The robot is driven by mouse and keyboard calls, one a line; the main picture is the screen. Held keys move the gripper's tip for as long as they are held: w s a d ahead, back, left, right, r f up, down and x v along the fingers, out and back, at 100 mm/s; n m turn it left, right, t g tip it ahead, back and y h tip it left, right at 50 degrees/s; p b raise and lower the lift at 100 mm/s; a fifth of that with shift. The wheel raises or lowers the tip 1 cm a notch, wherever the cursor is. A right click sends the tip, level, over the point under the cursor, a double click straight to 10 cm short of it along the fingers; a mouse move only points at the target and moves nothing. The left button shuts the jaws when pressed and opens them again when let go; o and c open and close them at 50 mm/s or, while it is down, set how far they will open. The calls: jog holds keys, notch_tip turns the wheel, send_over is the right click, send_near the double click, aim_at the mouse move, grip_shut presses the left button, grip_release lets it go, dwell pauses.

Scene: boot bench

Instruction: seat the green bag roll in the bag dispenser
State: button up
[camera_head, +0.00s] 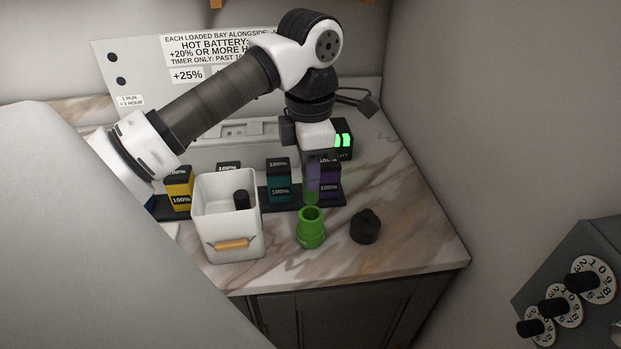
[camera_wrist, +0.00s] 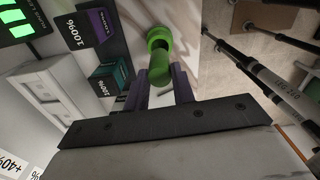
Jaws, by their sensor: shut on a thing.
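The green bag roll (camera_wrist: 160,71) is held between the purple fingers of my gripper (camera_wrist: 160,90) in the wrist view. In the head view the roll (camera_head: 311,196) hangs below my gripper (camera_head: 313,182), partly hidden by the fingers. The bag dispenser (camera_head: 311,231) is a bright green, open-topped round body standing on the counter. The roll's lower end appears just above or behind its dark opening; I cannot tell whether they touch. In the wrist view the dispenser (camera_wrist: 158,36) shows just beyond the roll, partly covered by it.
A black cap (camera_head: 365,227) stands right of the dispenser. A white bin (camera_head: 227,240) with a wooden handle stands to its left, a dark object inside. Battery packs, yellow (camera_head: 180,190), teal (camera_head: 279,184) and purple (camera_head: 329,184), stand behind. The marble counter's front edge is close.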

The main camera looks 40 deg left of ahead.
aim_at(310, 202)
notch_tip(310, 202, down, 7)
jog(key=b, duration=0.3)
jog(key=shift+f, duration=0.2)
jog(key=shift+f, duration=0.1)
jog(key=o, duration=1)
jog(key=shift+b, duration=0.3)
notch_tip(310, 202, up, 12)
jog(key=shift+r+b, duration=0.1)
jog(key=shift+b, duration=0.4)
